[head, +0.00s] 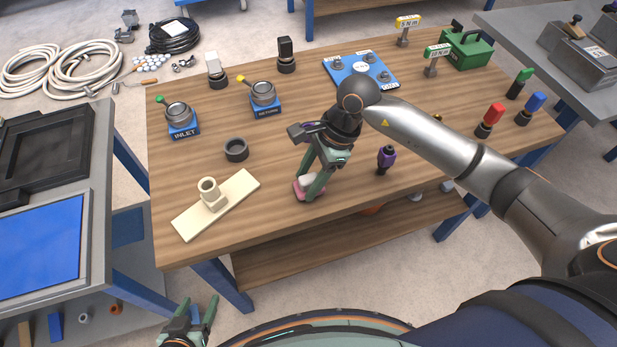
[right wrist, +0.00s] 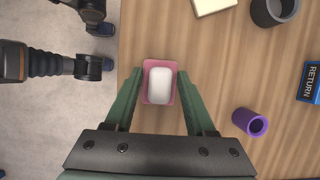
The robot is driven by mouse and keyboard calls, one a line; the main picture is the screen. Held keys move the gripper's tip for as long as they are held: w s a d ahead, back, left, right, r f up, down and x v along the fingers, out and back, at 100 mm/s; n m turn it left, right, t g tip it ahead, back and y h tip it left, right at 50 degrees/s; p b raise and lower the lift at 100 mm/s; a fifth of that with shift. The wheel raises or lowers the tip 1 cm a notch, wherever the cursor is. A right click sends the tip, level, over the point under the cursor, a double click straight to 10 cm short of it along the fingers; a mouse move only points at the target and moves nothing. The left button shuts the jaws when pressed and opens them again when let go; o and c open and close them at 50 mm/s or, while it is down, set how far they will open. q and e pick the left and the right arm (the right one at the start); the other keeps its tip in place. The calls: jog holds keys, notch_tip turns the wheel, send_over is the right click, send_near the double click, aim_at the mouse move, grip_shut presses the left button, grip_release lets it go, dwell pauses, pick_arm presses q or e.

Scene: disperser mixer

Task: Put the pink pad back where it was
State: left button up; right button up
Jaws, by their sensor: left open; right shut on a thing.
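The pink pad (head: 306,197) is at the table's front edge in the head view, with a white rounded block on its top face. In the right wrist view the pad (right wrist: 161,101) shows as a pink border around the white block (right wrist: 161,82). My right gripper (head: 311,187) points down and is shut on the pad, one green finger on each side of it. Whether the pad touches the tabletop is hard to tell. My left gripper (head: 198,316) is open and empty, low at the bottom left, off the table.
On the wooden table (head: 290,228), a cream plate with an upright tube (head: 217,202) lies left of the pad and a dark ring (head: 236,149) behind it. A purple-topped piece (head: 386,158) stands to the right. INLET (head: 182,120) and RETURN (head: 264,98) fittings are further back.

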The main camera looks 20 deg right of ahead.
jog(key=shift+f, duration=0.35)
jog(key=shift+f, duration=0.1)
jog(key=shift+f+b, duration=0.15)
jog(key=shift+b, duration=0.15)
jog(key=o, duration=1.3)
jog(key=v, duration=1.2)
jog(key=shift+r, duration=0.3)
